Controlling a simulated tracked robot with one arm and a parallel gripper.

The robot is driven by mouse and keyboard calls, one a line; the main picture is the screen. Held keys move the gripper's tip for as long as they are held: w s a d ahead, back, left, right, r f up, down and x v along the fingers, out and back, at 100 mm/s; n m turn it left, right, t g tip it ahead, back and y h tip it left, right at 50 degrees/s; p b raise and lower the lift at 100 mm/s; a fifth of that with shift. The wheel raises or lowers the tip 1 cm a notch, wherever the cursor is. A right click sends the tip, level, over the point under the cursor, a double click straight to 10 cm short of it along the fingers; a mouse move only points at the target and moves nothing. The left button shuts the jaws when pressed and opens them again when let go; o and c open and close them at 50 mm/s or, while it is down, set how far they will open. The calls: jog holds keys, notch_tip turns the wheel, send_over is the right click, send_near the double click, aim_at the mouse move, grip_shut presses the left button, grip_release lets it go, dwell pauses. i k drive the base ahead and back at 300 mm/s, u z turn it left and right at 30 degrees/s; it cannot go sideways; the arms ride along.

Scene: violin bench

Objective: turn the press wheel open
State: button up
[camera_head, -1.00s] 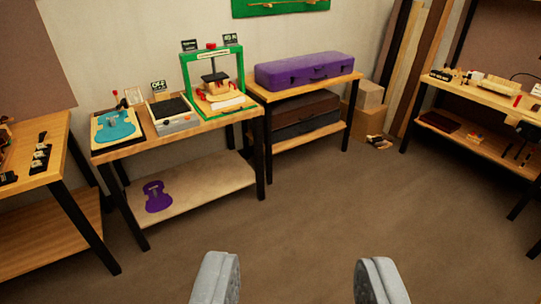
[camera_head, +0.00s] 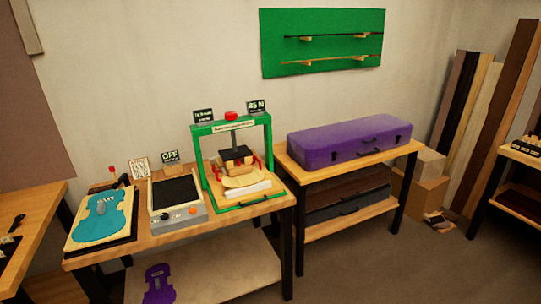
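A green press (camera_head: 202,160) stands on the wooden bench in the middle of the view. Its small red press wheel (camera_head: 231,115) sits on top of the frame's crossbar. A dark plate (camera_head: 235,154) hangs inside the frame above a wooden piece with red clamps (camera_head: 238,168). Small dark signs stand on both sides of the wheel.
A hot plate with an OFF sign (camera_head: 170,156) and a teal violin-shaped template (camera_head: 102,217) are left of the press. A purple case (camera_head: 348,142) lies on the table to the right. Floor (camera_head: 400,270) is clear at the lower right.

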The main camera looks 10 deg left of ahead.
aim_at(229, 116)
jog(key=i, duration=1.05)
jog(key=u, duration=0.3)
jog(key=i, duration=2.6)
jog(key=u, duration=0.45)
